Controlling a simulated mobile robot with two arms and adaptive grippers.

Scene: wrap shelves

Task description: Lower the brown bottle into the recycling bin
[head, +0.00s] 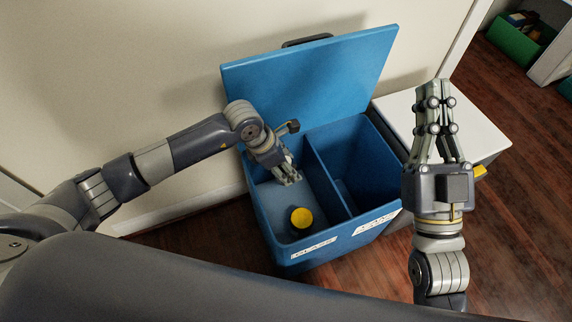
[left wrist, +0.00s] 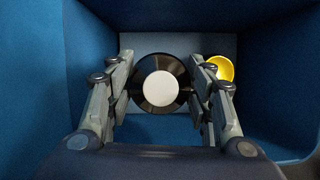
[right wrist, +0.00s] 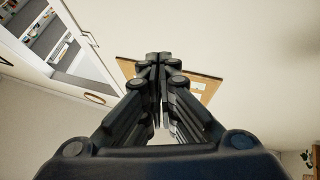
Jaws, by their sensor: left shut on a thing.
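The recycling bin (head: 268,235) is a blue box with its lid (head: 310,75) raised against the wall and two compartments split by a divider. My left gripper (head: 288,178) reaches down into the left compartment. In the left wrist view the brown bottle (left wrist: 178,111) shows from above as a dark round shape with a white cap, between the fingers of the left gripper (left wrist: 161,92), which is shut on it. The bottle is hidden in the head view. My right gripper (head: 433,97) is raised right of the bin, fingertips together and empty.
A yellow-topped item (head: 301,217) lies in the left compartment near the front wall. A white-topped cabinet (head: 480,135) stands right of the bin. A green crate (head: 513,42) is at the far right.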

